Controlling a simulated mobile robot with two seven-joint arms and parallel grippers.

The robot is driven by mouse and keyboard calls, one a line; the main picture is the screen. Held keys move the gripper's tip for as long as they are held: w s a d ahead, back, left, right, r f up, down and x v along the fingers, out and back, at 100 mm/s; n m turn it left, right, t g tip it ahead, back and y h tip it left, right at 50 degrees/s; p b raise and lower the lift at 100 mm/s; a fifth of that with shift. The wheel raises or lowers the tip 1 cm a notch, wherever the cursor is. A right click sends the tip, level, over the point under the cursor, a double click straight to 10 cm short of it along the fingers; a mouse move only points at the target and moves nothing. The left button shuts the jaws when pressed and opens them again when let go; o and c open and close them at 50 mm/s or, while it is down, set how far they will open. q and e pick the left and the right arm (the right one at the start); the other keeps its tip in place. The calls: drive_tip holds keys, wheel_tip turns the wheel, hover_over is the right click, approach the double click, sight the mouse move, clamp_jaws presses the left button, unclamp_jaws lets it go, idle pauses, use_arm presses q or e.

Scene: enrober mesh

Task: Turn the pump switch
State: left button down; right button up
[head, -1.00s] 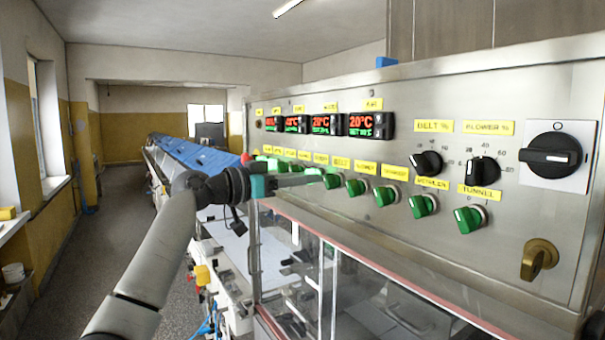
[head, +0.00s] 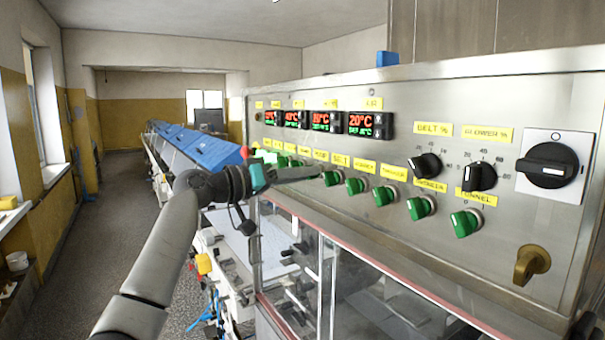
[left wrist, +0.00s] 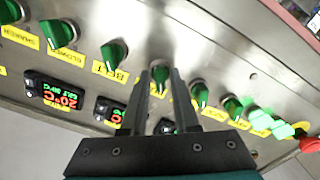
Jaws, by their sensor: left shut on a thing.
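The control panel has a row of green switches. My left gripper (head: 312,172) reaches that row from the left in the head view. It is shut on a green switch (left wrist: 160,74), which shows between its two fingers in the left wrist view (left wrist: 163,90). This switch is beside the one labelled BELT (left wrist: 113,54), on the side towards the red button. Its own yellow label is mostly covered by the fingers and I cannot read it. In the head view my gripper hides the switch. My right gripper is not in view.
A red button (left wrist: 309,145) sits at the row's end. A glass-sided enclosure (head: 345,285) lies below the panel.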

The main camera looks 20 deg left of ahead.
use_arm(q)
drive_tip(key=c, duration=0.9)
unclamp_jaws()
drive_tip(key=shift+a, duration=0.1)
drive_tip(key=b+v, duration=0.5)
drive_tip(key=v, duration=1)
drive_tip(key=shift+s+b, duration=0.1)
drive_tip(key=shift+b, duration=0.3)
